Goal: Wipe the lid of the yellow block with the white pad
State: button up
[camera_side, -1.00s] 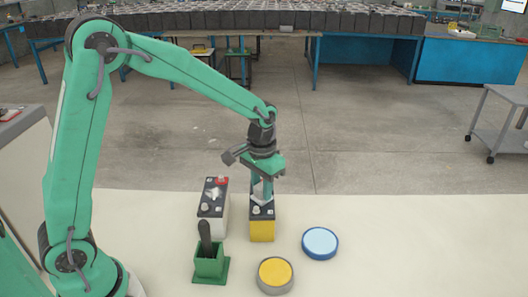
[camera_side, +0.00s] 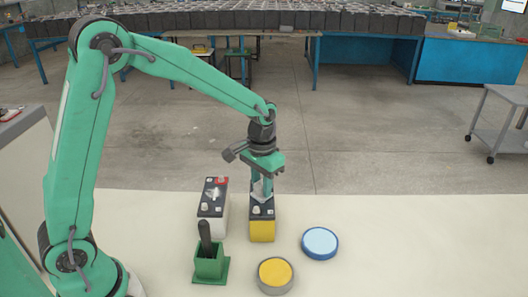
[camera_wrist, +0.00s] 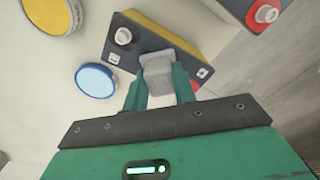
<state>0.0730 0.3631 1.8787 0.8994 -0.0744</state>
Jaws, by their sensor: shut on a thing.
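The yellow block (camera_side: 262,231) stands upright on the pale table, with a dark lid (camera_side: 263,212) that has pale terminals. My gripper (camera_side: 262,187) is above the back part of this lid, pointing down. It is shut on the white pad (camera_wrist: 157,75), a pale, soft-looking piece that shows between the fingers in the wrist view. There the pad overlaps the edge of the dark lid (camera_wrist: 150,45). Whether the pad touches the lid or hovers just above it I cannot tell. The fingers hide part of the pad and lid.
A white block (camera_side: 213,226) with a dark lid, a red terminal and a pale mark stands just left. In front are a green holder (camera_side: 209,266) with a black handle, a yellow-topped round tin (camera_side: 275,275) and a blue round tin (camera_side: 320,243). The table's right is clear.

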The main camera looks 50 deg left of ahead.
jog(key=shift+r, duration=3.5)
